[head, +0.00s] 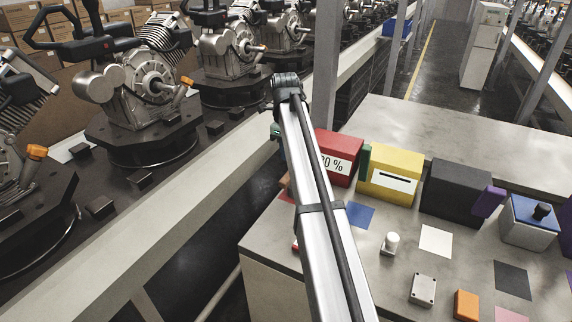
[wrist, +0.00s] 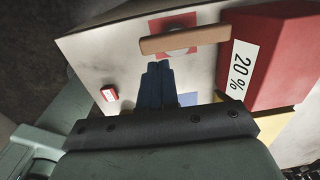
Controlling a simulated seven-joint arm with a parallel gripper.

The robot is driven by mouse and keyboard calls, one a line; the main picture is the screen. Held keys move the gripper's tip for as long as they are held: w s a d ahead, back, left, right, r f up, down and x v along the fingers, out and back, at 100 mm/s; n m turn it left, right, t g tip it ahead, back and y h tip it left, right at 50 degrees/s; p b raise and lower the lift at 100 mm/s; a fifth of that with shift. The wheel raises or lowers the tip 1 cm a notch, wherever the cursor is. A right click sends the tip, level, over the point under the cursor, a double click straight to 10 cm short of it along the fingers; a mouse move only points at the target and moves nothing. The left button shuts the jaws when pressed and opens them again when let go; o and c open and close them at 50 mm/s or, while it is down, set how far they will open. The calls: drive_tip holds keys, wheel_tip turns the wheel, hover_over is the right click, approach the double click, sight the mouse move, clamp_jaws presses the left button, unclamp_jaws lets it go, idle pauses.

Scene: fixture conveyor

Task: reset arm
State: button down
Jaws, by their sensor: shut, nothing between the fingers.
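My gripper (wrist: 158,67) shows in the wrist view, with its blue fingers together and nothing between them. Its fingertips are just below a brown bar (wrist: 180,40) in the picture; whether they touch it I cannot tell. The bar lies across a red square (wrist: 172,22) with a pale round patch. In the head view my arm runs up the middle, and the gripper itself is not visible there.
A red box (head: 338,145) marked with a percentage, a yellow box (head: 402,165) and a black box (head: 450,190) stand on the grey table (head: 400,120). A white knob (head: 390,244), grey block (head: 423,290) and orange block (head: 466,305) lie nearer. A conveyor (head: 190,225) with engines runs left.

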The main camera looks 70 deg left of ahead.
wheel_tip(320, 180, up, 7)
idle(0.3)
drive_tip(key=shift+f, duration=0.15)
